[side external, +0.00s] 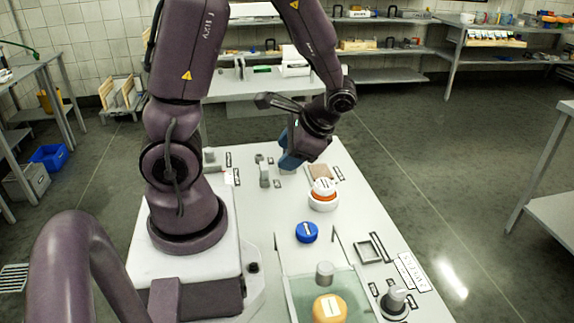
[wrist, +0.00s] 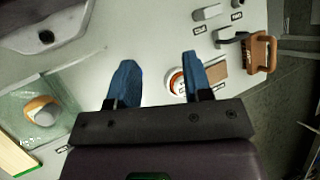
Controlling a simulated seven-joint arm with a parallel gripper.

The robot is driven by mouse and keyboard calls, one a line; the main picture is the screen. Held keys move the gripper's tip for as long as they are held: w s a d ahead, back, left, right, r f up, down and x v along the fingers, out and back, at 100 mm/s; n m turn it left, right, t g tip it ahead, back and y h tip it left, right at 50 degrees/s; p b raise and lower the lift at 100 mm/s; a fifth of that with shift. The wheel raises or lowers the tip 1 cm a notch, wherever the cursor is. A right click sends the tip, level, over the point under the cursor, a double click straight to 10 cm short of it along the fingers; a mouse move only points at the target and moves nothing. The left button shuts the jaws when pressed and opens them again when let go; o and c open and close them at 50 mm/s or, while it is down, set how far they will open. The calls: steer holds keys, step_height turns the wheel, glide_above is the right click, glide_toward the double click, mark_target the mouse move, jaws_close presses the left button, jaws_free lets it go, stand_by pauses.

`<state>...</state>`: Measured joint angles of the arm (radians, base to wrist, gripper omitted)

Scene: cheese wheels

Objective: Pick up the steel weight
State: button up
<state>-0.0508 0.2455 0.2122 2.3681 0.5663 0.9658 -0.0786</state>
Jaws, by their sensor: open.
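A plain grey metal cylinder (side external: 325,270), which looks like the steel weight, stands at the glass tray (side external: 357,282), close behind a yellow cheese wheel (side external: 330,308). The wrist view shows a grey cylinder (wrist: 45,117) overlapping the yellow wheel (wrist: 37,103) at the left; I cannot tell whether it rests on it. My gripper (side external: 289,163) is at the far part of the table, well away from this cylinder. Its two blue fingers are spread apart in the wrist view (wrist: 160,62), with nothing held between them.
A white and orange stack (side external: 323,196) stands near my gripper, and a blue wheel (side external: 306,232) lies nearer the tray. A dark-based grey piece (side external: 394,300) stands right of the tray, near a dark square frame (side external: 368,251). Small grey blocks (side external: 264,174) stand at the far left.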

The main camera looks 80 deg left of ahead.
steer(key=s+a+f+m+g+y, duration=0.1)
steer(key=a+f+m+g+y, duration=0.15)
steer(key=a+m+y, duration=0.35)
steer(key=s+a+f+m+g+y, duration=0.1)
steer(key=s+a+f+y, duration=0.2)
steer(key=a, duration=0.5)
steer(key=w+a+f+m+t+y, duration=0.4)
steer(key=w+a+m+t, duration=0.2)
steer(key=w+m+t, duration=0.25)
steer(key=shift+n, duration=0.35)
steer(key=f, duration=0.5)
steer(key=shift+s+d+f, duration=0.25)
steer(key=shift+s+f, duration=0.05)
steer(key=shift+a+f, duration=0.1)
steer(key=shift+a, duration=1.4)
jaws_close()
